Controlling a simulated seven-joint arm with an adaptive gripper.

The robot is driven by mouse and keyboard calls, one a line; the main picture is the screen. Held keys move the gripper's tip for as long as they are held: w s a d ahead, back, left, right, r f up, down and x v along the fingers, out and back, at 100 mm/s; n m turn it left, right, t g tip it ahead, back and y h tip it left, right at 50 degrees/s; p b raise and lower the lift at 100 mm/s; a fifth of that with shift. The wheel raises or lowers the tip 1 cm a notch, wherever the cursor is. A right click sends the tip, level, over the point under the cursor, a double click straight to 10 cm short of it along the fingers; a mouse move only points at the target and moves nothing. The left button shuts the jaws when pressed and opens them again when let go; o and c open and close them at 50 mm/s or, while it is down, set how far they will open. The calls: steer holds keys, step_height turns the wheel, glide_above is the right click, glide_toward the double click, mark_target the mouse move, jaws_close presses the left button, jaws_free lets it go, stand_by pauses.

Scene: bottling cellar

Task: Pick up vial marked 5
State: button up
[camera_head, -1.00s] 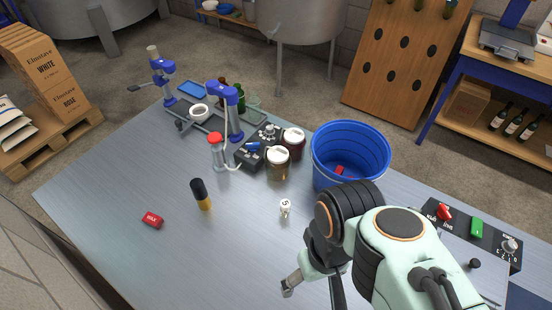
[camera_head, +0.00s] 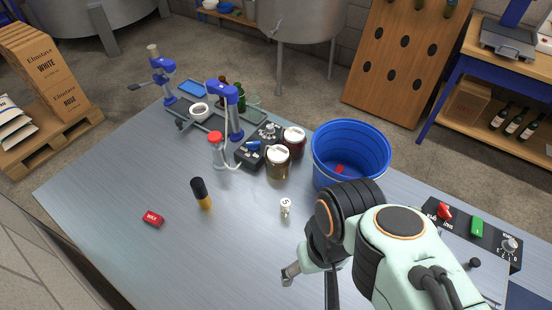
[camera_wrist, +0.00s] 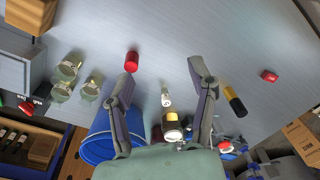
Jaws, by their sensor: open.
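The small white vial marked 5 (camera_head: 286,206) stands on the metal table, left of my arm and in front of the jars. In the wrist view the vial (camera_wrist: 166,98) lies in the space between my two fingers, beyond them in depth, not held. My gripper (camera_head: 290,272) is partly hidden by my arm in the head view and hangs nearer the camera than the vial. In the wrist view my gripper (camera_wrist: 161,72) is open, with its fingers wide apart and nothing between the pads.
A black-and-amber bottle (camera_head: 202,194) and a red wax block (camera_head: 153,218) stand to the left. Two lidded jars (camera_head: 278,162) and a blue bucket (camera_head: 350,145) stand behind the vial. A red cylinder (camera_wrist: 132,61) shows near the left finger in the wrist view. The table's front left is clear.

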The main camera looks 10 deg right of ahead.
steer(key=w+r+m+t, duration=0.3)
steer(key=w+m, duration=0.1)
steer(key=w, duration=0.8)
steer(key=m, duration=0.2)
glide_above(285, 209)
step_height(285, 209, down, 5)
steer(key=f+g, duration=0.1)
steer(key=f, duration=0.6)
steer(key=f+g, duration=0.1)
steer(key=f, duration=0.6)
steer(key=w+f+g, duration=0.1)
steer(key=f, duration=0.6)
steer(key=shift+w+d+m+h, duration=0.1)
steer(key=shift+d+m+h, duration=0.1)
steer(key=shift+m+h, duration=0.15)
steer(key=shift+f, duration=0.75)
steer(key=shift+c, duration=0.2)
jaws_close()
